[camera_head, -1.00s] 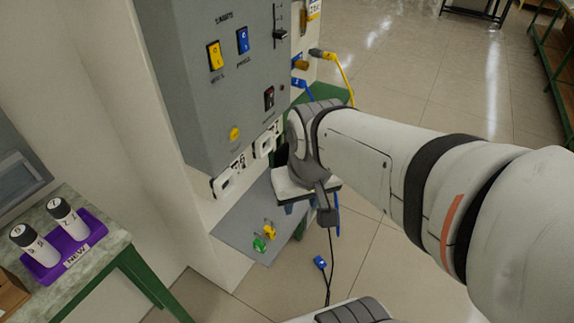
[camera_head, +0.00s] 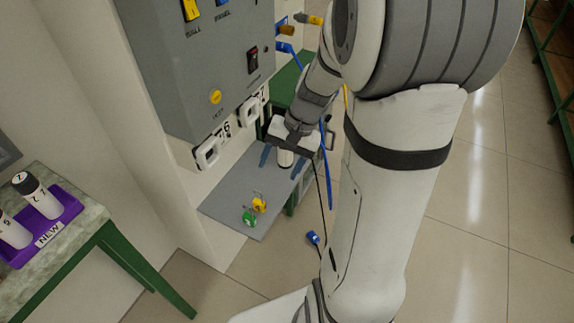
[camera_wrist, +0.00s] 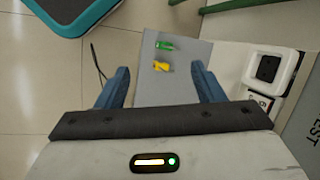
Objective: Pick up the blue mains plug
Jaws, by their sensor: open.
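A blue plug (camera_head: 313,237) lies on the tiled floor at the end of a thin black cable, below and right of the grey shelf. I take it for the mains plug. Another blue connector (camera_head: 285,47) with a blue cable sits beside the panel, higher up. My gripper (camera_head: 283,165) points down over the right part of the shelf, above and left of the floor plug. In the wrist view my gripper (camera_wrist: 160,88) is open, with its two blue fingers wide apart and nothing between them. Part of a black cable shows left of the fingers there, but no blue plug.
The grey shelf (camera_head: 225,205) bears a yellow padlock (camera_head: 259,204) and a green padlock (camera_head: 249,218). White sockets (camera_head: 207,153) line the wall under the grey panel (camera_head: 180,80). A table with a purple tray (camera_head: 70,212) stands at left. Floor right of the shelf is mostly clear.

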